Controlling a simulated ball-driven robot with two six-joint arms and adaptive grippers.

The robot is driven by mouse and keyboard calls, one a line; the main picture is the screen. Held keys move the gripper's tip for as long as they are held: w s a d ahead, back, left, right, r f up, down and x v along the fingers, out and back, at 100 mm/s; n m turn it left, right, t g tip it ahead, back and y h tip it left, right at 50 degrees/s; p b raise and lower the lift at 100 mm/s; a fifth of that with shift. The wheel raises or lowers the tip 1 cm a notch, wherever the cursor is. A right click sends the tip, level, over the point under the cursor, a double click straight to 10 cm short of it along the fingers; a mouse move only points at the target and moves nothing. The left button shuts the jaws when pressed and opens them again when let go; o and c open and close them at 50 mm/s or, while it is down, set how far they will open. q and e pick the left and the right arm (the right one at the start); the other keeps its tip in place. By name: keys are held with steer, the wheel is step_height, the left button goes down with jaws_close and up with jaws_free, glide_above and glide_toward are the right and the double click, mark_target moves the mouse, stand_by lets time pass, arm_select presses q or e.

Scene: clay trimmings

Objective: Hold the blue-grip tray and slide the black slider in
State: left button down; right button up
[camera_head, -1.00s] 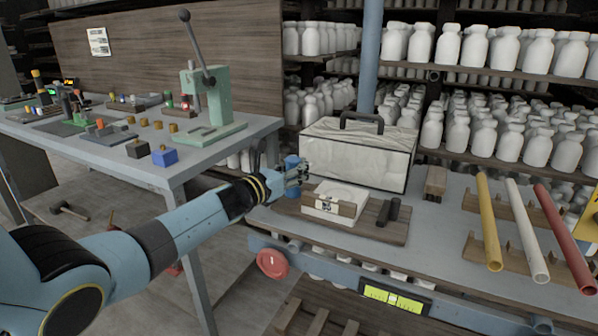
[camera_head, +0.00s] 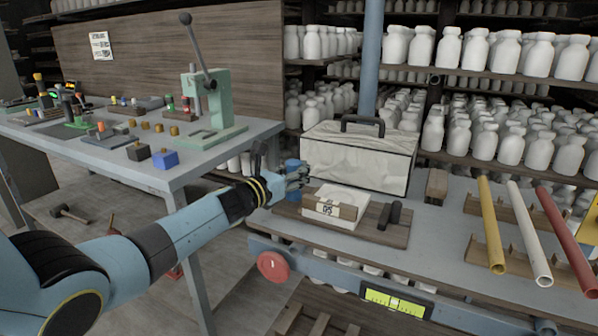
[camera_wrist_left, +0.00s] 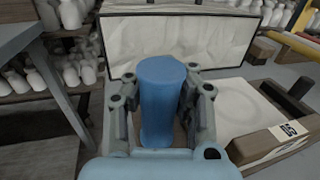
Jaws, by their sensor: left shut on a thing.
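The white tray (camera_head: 350,195) sits on a dark wooden board (camera_head: 370,234), with a tan labelled block (camera_head: 334,208) at its front. Its upright blue grip (camera_head: 291,166) stands at the left end. My left gripper (camera_head: 299,178) is shut on this grip, partly hiding it in the head view. The left wrist view shows the blue grip (camera_wrist_left: 162,100) between the two fingers (camera_wrist_left: 161,82), with the tray (camera_wrist_left: 240,108) to the right. The black slider (camera_head: 395,212) shows to the right of the tray, apart from it. My right gripper is not in view.
A pale box with a black handle (camera_head: 361,160) stands close behind the tray. A wooden block (camera_head: 437,186) and yellow, white and red tubes on wooden racks (camera_head: 487,240) lie to the right.

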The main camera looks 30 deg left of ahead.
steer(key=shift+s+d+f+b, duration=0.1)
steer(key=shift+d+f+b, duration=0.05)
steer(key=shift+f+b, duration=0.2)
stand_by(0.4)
